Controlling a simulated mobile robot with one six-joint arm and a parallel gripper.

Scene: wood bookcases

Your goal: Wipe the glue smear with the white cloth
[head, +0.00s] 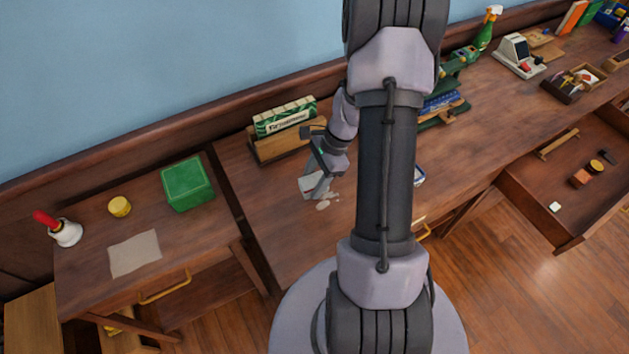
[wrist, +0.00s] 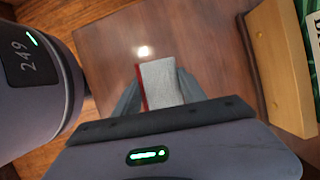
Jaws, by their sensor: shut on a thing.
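The white cloth (head: 308,185) is in my gripper (head: 321,188), low over the wooden desk left of my arm. In the wrist view the folded cloth (wrist: 160,82) looks pale grey with a red edge, and the fingers of my gripper (wrist: 160,92) are on either side of it. The glue smear (head: 323,205) shows as pale whitish patches on the desk just below the cloth in the head view. Whether the cloth touches the desk or covers some of the smear I cannot tell. A bright spot in the wrist view may be glare or glue.
A wooden holder (head: 283,146) with green boxes stands behind my gripper. A green box (head: 187,183), yellow tin (head: 120,207), beige sheet (head: 135,254) and red-handled bell (head: 66,232) are on the left desk. An open drawer (head: 540,205) juts out at right. Desk left of the smear is clear.

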